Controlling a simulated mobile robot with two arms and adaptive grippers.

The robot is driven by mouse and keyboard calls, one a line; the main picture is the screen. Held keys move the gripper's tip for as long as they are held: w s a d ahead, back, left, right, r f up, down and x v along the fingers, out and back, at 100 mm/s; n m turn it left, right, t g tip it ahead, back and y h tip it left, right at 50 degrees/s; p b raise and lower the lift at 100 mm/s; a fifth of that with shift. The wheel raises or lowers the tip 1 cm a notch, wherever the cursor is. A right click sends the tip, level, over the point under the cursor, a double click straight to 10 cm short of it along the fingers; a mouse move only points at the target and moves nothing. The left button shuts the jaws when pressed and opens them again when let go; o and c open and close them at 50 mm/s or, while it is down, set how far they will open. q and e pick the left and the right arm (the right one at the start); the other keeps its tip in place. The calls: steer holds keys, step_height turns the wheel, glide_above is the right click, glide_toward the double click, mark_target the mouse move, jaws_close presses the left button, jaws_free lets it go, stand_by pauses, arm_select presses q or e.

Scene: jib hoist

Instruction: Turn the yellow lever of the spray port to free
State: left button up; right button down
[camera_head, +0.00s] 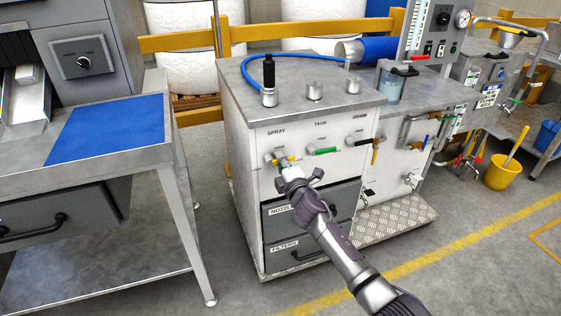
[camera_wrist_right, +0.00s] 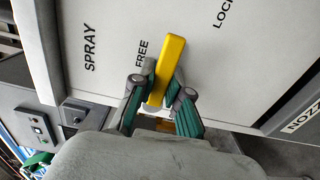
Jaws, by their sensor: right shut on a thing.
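The yellow lever (camera_wrist_right: 170,60) of the spray port stands out from the white panel under the printed word SPRAY. In the wrist view it passes between the two fingers of my right gripper (camera_wrist_right: 165,88), which is shut on it. Its free end lies between the printed words FREE and LOCK, nearer FREE. In the head view the lever (camera_head: 292,159) is small and partly hidden by my right gripper (camera_head: 289,172). The lever's pivot is hidden behind the fingers. My left gripper is not in view.
Drawers marked NOZZLES and FILTERS (camera_head: 290,252) are below. A workbench with a blue mat (camera_head: 105,130) stands left. Open floor lies in front.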

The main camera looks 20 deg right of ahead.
steer(key=shift+f, duration=0.1)
stand_by(0.3)
steer(key=c, duration=1.1)
jaws_free()
steer(key=shift+s, duration=0.1)
steer(key=s, duration=1.2)
steer(key=shift+d, duration=0.15)
steer(key=shift+w, duration=0.1)
